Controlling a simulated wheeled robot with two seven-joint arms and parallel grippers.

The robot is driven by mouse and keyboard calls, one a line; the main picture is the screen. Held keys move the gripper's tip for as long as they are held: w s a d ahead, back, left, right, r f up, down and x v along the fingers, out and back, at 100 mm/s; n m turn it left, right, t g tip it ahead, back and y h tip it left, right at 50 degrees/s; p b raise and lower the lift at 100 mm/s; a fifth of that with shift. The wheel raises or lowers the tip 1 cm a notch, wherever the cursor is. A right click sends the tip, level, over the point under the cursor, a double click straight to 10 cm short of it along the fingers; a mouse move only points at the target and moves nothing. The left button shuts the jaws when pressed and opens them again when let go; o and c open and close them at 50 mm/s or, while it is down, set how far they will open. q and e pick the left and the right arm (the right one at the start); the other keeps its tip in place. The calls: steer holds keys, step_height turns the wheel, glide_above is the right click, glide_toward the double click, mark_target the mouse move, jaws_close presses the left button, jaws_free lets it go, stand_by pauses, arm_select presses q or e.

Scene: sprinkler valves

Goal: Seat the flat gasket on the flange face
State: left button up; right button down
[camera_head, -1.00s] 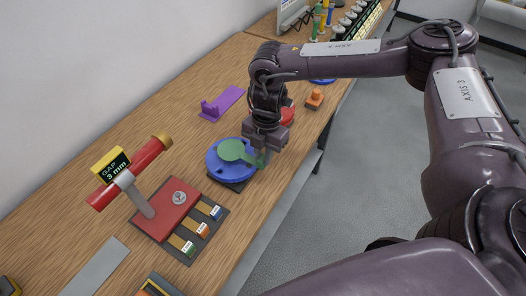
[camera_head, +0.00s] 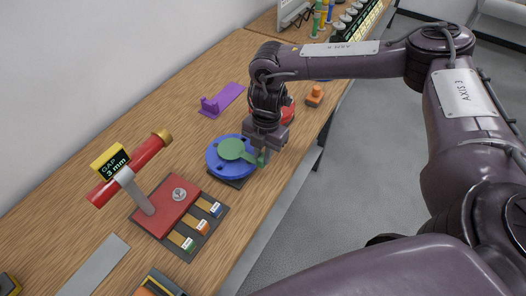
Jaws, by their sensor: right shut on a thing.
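The green flat gasket (camera_head: 232,149) is a disc with a tab, lying over the middle of the blue flange (camera_head: 216,164). From this angle I cannot tell whether it touches the flange face or is just above it. My right gripper (camera_head: 263,157) points down at the flange's right edge and is shut on the gasket's green tab. The flange sits on a dark base on the wooden bench. My left gripper is not in view.
A red stand (camera_head: 166,205) with a "GAP 3 mm" sign (camera_head: 110,163) and labelled tabs stands at the front left. A purple bracket (camera_head: 222,98) and an orange block (camera_head: 314,95) lie behind. A red round part (camera_head: 287,110) is partly hidden by my arm. The bench's right edge is close.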

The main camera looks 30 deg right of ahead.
steer(key=shift+f+b, duration=0.7)
steer(key=shift+f, duration=0.4)
steer(key=c, duration=1.3)
jaws_free()
steer(key=shift+o, duration=0.2)
steer(key=r+p, duration=0.4)
steer(key=r, duration=0.1)
steer(key=d+r+p, duration=0.1)
steer(key=r+p, duration=0.2)
steer(key=shift+w, duration=0.2)
steer(key=shift+a, duration=0.1)
